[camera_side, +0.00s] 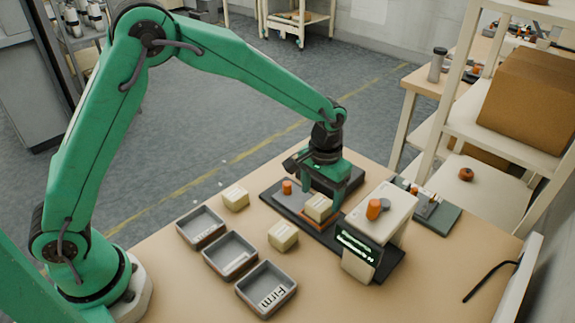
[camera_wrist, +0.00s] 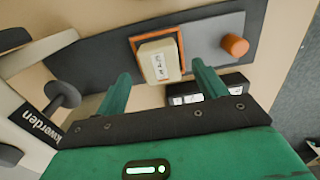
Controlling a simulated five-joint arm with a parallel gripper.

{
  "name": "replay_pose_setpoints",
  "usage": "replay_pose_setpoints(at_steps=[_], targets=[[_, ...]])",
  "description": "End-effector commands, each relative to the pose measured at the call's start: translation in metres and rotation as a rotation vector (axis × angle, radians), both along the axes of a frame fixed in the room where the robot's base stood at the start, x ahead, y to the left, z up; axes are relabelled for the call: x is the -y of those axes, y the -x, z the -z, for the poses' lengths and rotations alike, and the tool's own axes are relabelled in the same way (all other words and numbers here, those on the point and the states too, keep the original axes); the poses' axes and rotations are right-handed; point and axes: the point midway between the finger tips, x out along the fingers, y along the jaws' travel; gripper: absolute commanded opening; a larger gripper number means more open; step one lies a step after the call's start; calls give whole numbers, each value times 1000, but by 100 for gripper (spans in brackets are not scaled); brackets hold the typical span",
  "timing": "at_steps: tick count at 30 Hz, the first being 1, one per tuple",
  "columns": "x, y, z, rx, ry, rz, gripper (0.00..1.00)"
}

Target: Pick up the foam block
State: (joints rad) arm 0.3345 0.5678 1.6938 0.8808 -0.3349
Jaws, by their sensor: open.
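A cream foam block (camera_side: 318,206) sits on an orange-edged pad on a dark base plate. It also shows in the wrist view (camera_wrist: 160,62), with a pale label on its face. My gripper (camera_side: 321,200) is low over this block, jaws open. In the wrist view its two green fingers (camera_wrist: 161,70) stand on either side of the block, with a visible gap to each side. I cannot tell how far down the fingers reach. Two similar cream blocks lie on the table, one behind the trays (camera_side: 235,198) and one nearer the front (camera_side: 283,236).
Three grey trays stand left of the plate: back (camera_side: 200,227), middle (camera_side: 230,257) and front (camera_side: 266,290), the front one labelled "Firm". An orange cylinder (camera_side: 287,187) stands beside the block. A pale device with a lit display (camera_side: 357,248) stands close to its right. The front right table is mostly clear.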

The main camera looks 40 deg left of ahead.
Motion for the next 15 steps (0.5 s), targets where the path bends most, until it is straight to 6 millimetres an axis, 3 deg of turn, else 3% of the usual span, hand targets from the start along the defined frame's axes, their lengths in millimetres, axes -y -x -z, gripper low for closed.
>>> replay_pose_setpoints(at_steps=[7,15], targets=[[-1,1,28,-1,0,0,71],[-1,1,35,0,0,0,71]])
